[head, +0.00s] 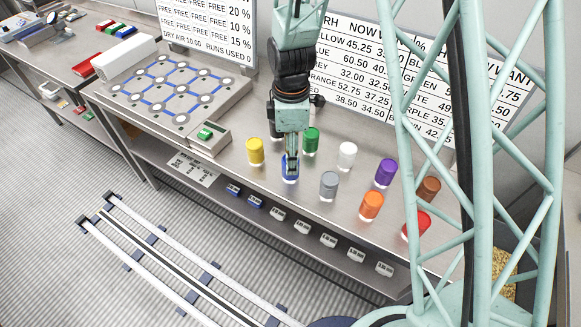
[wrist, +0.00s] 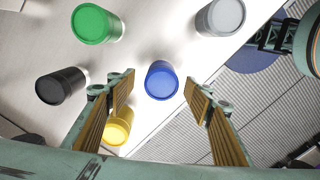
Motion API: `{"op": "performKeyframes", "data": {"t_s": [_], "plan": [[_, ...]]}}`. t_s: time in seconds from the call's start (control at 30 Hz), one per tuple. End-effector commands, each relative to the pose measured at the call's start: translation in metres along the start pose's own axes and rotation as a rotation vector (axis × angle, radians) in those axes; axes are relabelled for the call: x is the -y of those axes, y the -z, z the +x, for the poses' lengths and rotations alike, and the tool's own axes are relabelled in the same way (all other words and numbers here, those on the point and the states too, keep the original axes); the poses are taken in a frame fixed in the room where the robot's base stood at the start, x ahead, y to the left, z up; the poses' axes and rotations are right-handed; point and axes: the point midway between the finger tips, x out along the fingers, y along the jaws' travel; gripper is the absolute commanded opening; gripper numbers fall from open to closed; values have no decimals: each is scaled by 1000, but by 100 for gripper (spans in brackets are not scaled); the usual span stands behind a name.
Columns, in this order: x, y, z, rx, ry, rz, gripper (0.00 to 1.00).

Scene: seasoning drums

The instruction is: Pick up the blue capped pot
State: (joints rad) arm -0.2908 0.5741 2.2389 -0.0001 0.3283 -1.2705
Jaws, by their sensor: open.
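The blue capped pot (head: 289,170) stands upright on the steel table, in the front row between the yellow and grey pots, partly hidden by my gripper in the head view. My gripper (head: 291,163) points down over it. In the wrist view the blue cap (wrist: 161,80) lies between the lines of my two fingers, a little beyond their tips. My gripper (wrist: 158,85) is open there, with nothing between its pads. I cannot tell the exact height gap above the cap.
Yellow (head: 255,151), green (head: 311,140), grey (head: 329,184), white (head: 347,155), orange (head: 371,205), purple (head: 386,172), brown (head: 428,188) and red (head: 417,225) pots stand around. A black pot (wrist: 62,86) shows in the wrist view. A blue-lined rack (head: 172,90) sits left.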

Motion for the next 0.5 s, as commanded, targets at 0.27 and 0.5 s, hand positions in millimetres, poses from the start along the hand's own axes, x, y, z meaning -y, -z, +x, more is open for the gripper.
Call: {"op": "performKeyframes", "data": {"t_s": [0.27,0.5], "plan": [[3,0,18,1,3,0,47],[4,0,40,1,3,0,47]]}}
